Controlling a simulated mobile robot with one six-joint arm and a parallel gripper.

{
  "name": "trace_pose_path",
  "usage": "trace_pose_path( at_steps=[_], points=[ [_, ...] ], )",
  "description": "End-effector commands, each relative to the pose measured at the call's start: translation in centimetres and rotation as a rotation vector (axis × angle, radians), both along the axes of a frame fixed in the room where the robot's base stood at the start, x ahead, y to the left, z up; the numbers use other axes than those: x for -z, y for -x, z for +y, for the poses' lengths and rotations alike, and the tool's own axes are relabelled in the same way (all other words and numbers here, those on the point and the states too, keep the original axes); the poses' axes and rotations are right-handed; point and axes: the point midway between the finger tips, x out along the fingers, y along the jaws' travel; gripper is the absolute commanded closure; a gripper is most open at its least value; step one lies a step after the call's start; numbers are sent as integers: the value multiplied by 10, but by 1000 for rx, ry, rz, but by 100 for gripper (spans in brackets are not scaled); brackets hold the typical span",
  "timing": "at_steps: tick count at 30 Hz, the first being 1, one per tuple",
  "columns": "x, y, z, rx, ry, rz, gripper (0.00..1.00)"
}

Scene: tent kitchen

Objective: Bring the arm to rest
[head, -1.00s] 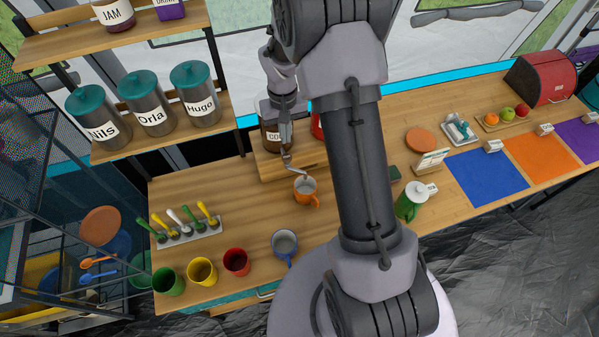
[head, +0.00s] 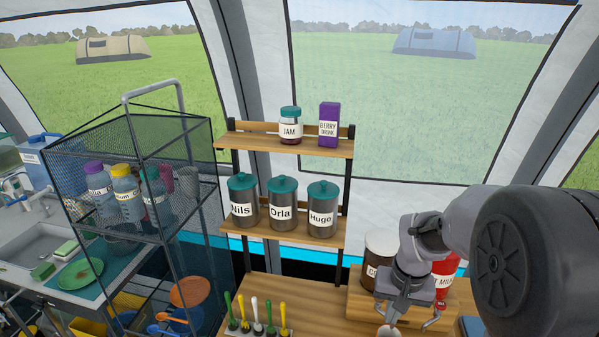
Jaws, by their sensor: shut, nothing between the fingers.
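My gripper (head: 388,312) is in the lower right of the head view, on my arm reaching in from the right. It is shut and holds nothing.
Spoons (head: 256,315) stand in a rack below. A mesh rack (head: 130,165) and sink are at left.

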Motion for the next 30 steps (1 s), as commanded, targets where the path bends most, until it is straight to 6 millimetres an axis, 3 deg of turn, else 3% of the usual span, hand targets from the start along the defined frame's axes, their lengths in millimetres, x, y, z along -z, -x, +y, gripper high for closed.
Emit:
trace_pose_path(
  at_steps=[5,8,13,17,21,30],
  points=[
    [-17,36,27,33,-25,-95,100],
    [-23,69,46,54,-51,-160,100],
    [-6,151,83,93,-125,-297,100],
    [12,193,99,110,-178,-363,100],
    [16,208,104,117,-198,-384,100],
    [12,207,104,117,-198,-385,100]
  ],
)
